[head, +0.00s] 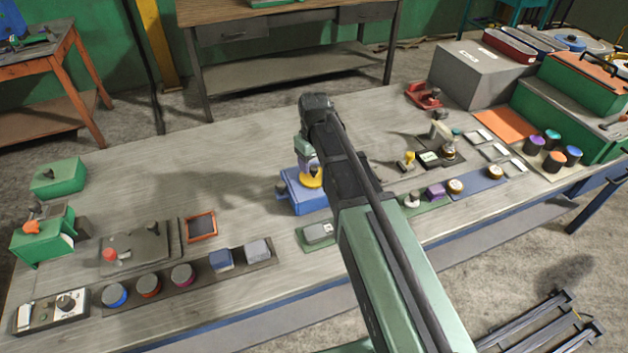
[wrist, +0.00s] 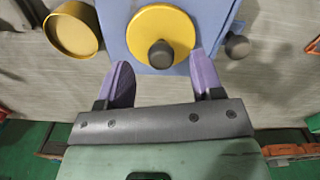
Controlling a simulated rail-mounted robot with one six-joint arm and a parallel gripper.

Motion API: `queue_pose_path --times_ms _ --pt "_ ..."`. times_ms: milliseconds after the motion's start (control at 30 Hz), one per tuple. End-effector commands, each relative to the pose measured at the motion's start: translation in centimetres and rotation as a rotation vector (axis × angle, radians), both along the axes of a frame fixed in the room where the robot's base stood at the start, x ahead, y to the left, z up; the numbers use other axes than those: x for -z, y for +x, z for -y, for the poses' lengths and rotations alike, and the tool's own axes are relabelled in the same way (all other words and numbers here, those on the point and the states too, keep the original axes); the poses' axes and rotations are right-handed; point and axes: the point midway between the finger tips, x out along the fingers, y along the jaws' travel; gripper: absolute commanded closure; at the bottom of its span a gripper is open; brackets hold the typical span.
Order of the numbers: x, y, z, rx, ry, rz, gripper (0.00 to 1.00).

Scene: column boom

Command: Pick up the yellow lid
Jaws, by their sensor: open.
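The yellow lid (wrist: 158,28) is a round disc with a dark grey knob (wrist: 161,54). It rests against or on top of a blue box (wrist: 220,15). In the head view the lid (head: 312,181) shows as a yellow patch on the blue box (head: 303,200), partly hidden by my arm. My gripper (wrist: 159,62) is open and empty, its purple fingers on either side of the knob's line. The knob appears at the fingertips. I cannot tell the height gap. My gripper (head: 308,165) is over the box in the head view.
A yellow round container (wrist: 73,32) lies beside the blue box at left in the wrist view. A dark knob (wrist: 238,46) sticks out at the box's right. A red-rimmed tray (head: 201,227) and a strip with several knobs lie left. Bare bench top (head: 240,150) lies behind left.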

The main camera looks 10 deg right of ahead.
Motion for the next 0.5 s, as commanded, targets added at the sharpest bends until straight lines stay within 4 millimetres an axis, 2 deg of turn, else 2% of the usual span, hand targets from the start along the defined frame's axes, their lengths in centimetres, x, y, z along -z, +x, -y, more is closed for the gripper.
queue_pose_path --times_ms 33,133,367,500 --pt "2.2 0.1 -0.1 0.000 0.000 0.000 0.39" --pt "3.9 0.1 -0.1 0.000 0.000 0.000 0.39" --pt "3.6 0.1 -0.1 0.000 0.000 0.000 0.39" --pt "3.6 0.1 -0.1 0.000 0.000 0.000 0.58"
